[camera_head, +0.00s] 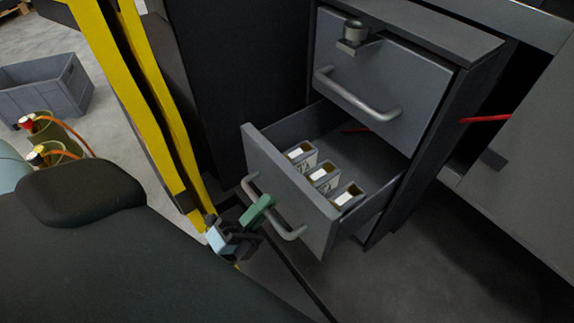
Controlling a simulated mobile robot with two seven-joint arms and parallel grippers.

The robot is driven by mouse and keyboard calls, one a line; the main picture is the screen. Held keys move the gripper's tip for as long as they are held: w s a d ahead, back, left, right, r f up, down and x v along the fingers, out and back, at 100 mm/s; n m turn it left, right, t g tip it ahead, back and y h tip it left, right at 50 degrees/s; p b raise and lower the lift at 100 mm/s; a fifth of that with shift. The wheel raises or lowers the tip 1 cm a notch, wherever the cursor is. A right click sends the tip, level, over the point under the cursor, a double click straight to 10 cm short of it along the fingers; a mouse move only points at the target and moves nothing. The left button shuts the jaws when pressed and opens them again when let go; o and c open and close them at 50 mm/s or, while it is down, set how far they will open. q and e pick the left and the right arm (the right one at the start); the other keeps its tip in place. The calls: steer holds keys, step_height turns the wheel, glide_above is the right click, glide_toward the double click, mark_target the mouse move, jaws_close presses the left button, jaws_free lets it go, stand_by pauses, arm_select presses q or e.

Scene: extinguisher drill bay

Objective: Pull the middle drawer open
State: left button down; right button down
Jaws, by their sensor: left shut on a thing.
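The grey cabinet (440,28) stands at upper right. The drawer below its top drawer (375,70) is the middle drawer (300,200); it stands well out from the cabinet, and its inside shows. The top drawer is closed. My right gripper is not in view.
A grey crate (45,88) stands on the floor at far left, near containers with red and yellow tops (40,125). Yellow uprights (135,95) stand left of the cabinet. A red rod (487,119) shows right of it. Floor at lower right (450,270) is clear.

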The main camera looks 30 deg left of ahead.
arm_select(q)
steer(key=s, duration=0.1)
steer(key=s+a, duration=0.1)
steer(key=s, duration=0.1)
steer(key=shift+s, duration=0.15)
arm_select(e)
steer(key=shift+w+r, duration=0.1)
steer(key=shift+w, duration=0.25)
arm_select(q)
steer(key=c, duration=1.8)
jaws_free()
steer(key=shift+a+f, duration=0.1)
